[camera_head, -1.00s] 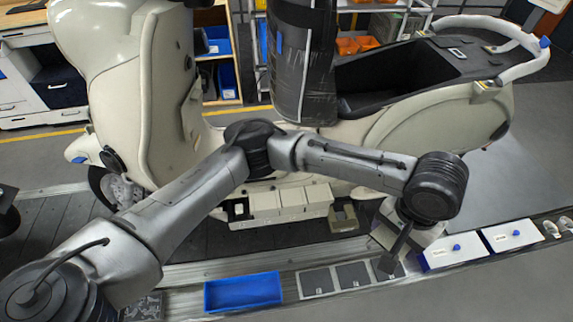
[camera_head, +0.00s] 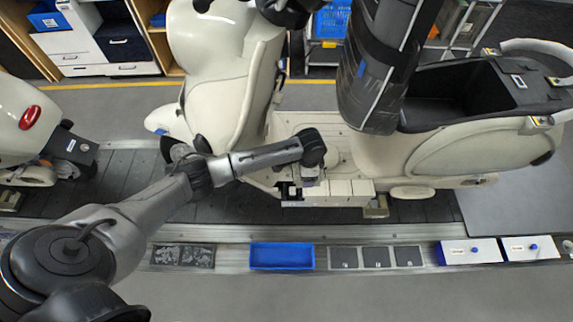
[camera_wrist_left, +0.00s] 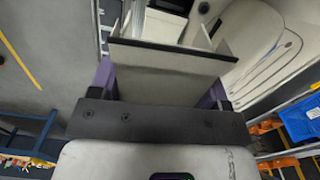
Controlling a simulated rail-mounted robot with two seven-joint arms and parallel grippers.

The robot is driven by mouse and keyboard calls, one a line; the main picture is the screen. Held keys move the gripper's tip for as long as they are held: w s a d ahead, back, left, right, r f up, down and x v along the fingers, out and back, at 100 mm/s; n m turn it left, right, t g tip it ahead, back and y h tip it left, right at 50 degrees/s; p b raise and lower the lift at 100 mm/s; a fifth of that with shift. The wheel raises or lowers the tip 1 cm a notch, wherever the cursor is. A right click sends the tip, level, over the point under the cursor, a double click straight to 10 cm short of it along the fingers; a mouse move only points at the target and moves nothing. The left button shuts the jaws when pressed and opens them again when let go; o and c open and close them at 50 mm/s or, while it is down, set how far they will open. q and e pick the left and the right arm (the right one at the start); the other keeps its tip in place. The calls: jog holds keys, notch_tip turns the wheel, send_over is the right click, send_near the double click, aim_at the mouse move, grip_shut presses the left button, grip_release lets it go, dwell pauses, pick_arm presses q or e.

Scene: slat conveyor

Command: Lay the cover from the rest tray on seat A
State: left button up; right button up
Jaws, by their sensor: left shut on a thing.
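My left gripper (camera_head: 309,181) is over the scooter's footboard, at the left part of a row of cream blocks (camera_head: 345,188). In the left wrist view its purple fingers (camera_wrist_left: 160,82) are shut on a pale cover (camera_wrist_left: 170,60) with a dark edge. In the head view the wrist largely hides the cover. A dark opening (camera_head: 291,191) shows at the row's left end, beside the gripper; I cannot tell whether it is seat A. The cover's contact with anything below cannot be made out. A grey tray with three dark squares (camera_head: 375,257) lies on the front ledge. My right gripper is not in view.
An empty blue tray (camera_head: 281,256) and two white boxes with blue knobs (camera_head: 472,251) stand on the front ledge. The scooter's front shield (camera_head: 222,75) stands to the left.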

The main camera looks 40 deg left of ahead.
aim_at(292, 190)
pick_arm(q)
jog(key=shift+m, duration=0.5)
jog(key=shift+s+a+f+b, duration=0.4)
jog(key=shift+a+f+b, duration=0.3)
jog(key=shift+f, duration=0.3)
jog(key=shift+s+a+f+b, duration=0.35)
jog(key=shift+a+f+b, duration=0.3)
jog(key=shift+f, duration=0.3)
jog(key=shift+s+a+f+b, duration=0.4)
jog(key=shift+a+f+b, duration=0.25)
jog(key=shift+f, duration=0.35)
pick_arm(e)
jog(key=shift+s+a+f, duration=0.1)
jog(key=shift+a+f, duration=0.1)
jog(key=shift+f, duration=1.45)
pick_arm(q)
jog(key=shift+p, duration=0.5)
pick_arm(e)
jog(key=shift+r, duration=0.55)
pick_arm(q)
jog(key=shift+f, duration=0.2)
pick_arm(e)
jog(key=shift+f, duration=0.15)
pick_arm(q)
jog(key=shift+f+b, duration=2.05)
jog(key=shift+f, duration=1.55)
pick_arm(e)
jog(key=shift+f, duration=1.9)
pick_arm(q)
jog(key=shift+f, duration=0.1)
